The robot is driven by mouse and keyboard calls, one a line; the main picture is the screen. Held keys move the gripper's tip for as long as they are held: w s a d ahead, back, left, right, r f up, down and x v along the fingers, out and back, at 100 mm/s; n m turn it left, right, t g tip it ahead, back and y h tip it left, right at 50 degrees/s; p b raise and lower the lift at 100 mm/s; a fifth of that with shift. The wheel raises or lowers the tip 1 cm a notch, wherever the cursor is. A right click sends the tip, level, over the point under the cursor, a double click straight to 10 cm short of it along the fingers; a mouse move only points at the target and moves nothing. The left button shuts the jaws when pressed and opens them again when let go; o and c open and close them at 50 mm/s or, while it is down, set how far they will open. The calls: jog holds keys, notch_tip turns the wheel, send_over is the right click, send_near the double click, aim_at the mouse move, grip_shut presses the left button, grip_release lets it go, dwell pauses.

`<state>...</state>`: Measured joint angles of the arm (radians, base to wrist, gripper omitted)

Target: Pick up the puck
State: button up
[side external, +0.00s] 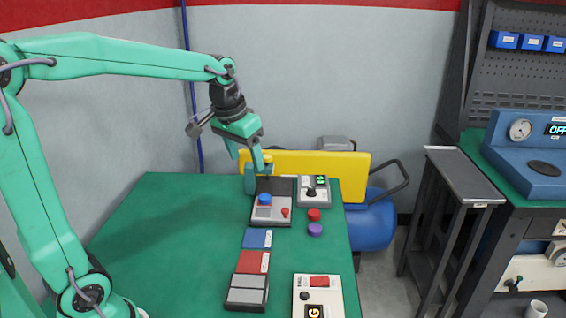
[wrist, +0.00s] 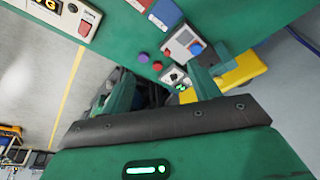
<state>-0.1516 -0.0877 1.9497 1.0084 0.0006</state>
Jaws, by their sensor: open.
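Several pucks are in view. A blue puck (side external: 265,199) sits on a grey tester box (side external: 264,217); it also shows in the wrist view (wrist: 196,49). A red puck (side external: 314,214) and a purple puck (side external: 315,229) lie on the green table just right of that box. In the wrist view the red puck (wrist: 157,66) and purple puck (wrist: 143,57) lie side by side. My gripper (side external: 246,163) is open above the table's far end, behind and above the tester box. In the wrist view its two fingers (wrist: 160,78) are apart with no puck visibly held.
A box with a green display (side external: 314,190) stands near the red puck. Blue (side external: 256,239), red (side external: 252,262) and grey (side external: 246,291) blocks form a row towards the front. A control box (side external: 318,297) stands front right. A yellow panel (side external: 320,164) rises behind. The table's left is clear.

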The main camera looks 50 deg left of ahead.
jog(key=w+a+f+n+g, duration=0.1)
jog(key=w+a+f+g, duration=0.1)
jog(key=w+a+f, duration=0.55)
jog(key=n+g, duration=0.1)
send_over(265, 197)
jog(key=shift+h, duration=0.3)
notch_tip(265, 197, down, 8)
jog(key=shift+w+a+f, duration=0.15)
jog(key=shift+f, duration=0.1)
jog(key=shift+f, duration=3.9)
jog(key=c, duration=1.1)
jog(key=shift+c, duration=0.2)
jog(key=shift+r, duration=0.15)
